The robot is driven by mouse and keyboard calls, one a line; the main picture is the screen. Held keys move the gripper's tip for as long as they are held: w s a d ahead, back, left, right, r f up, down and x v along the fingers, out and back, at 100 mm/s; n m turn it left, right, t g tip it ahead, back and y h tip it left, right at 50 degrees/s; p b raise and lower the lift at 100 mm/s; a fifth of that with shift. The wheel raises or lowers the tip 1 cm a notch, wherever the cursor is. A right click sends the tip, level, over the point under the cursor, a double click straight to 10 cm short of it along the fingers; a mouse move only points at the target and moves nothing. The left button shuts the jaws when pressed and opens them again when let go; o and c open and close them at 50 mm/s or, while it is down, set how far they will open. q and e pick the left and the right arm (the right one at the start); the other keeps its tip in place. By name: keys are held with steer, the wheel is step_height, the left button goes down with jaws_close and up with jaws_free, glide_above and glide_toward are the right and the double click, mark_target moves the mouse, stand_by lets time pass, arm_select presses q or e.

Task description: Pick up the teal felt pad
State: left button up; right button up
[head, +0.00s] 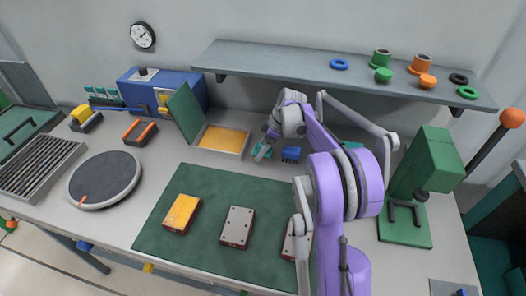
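A small teal piece, which looks like the teal felt pad (266,154), lies on the bench right of the yellow-lined tray, partly hidden by my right gripper (262,151). My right arm reaches in from the lower right, and its gripper points down at the teal piece. I cannot tell whether the fingers touch it, or whether they are open or shut. Another bit of teal (352,145) shows behind my arm, mostly hidden. My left gripper is not in view.
A blue block (291,154) sits just right of the gripper. The open tray (222,152) with its green lid stands left. A dark green mat (170,235) with flat boxes lies in front. A shelf (300,68) overhangs the back; a green press (428,170) stands right.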

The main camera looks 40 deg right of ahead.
jaws_close()
steer(key=shift+r, duration=0.5)
steer(key=s+a, duration=0.2)
steer(key=shift+a+b, duration=0.4)
steer(key=shift+s+a+r, duration=0.2)
steer(key=shift+s+r, duration=0.1)
steer(key=shift+r, duration=0.45)
step_height(320, 180, up, 13)
steer(key=p, duration=0.1)
steer(key=shift+f, duration=0.2)
steer(key=c, duration=0.6)
jaws_free()
steer(key=c, duration=0.6)
